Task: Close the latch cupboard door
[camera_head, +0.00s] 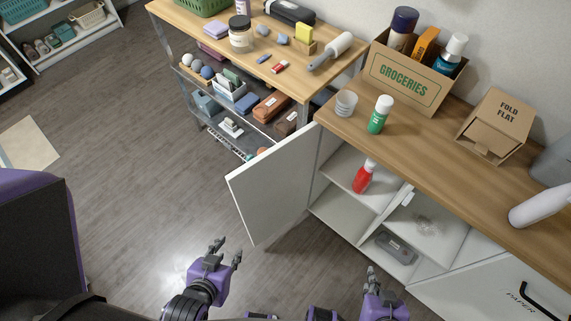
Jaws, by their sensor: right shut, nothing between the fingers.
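The white cupboard door (268,190) stands wide open, swung out to the left of the white cupboard (335,207), which is under a wooden counter. Its hinge side meets the cupboard's left front edge. The open interior shows a red bottle (363,178) on the upper shelf. A small white fitting (408,199) sits at the front near the middle divider; I cannot tell if it is the latch. My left gripper (228,248) is open and empty, left of the door's lower corner and apparently apart from it. My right gripper (371,275) is shut and empty, in front of the cupboard's lower part.
A grey case (395,247) lies low in the cupboard. A white panel with a black handle (537,297) is at the lower right. The counter (425,150) holds a groceries box (412,82), a green bottle (379,114) and a cup. A loaded shelf unit (305,112) stands behind the door.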

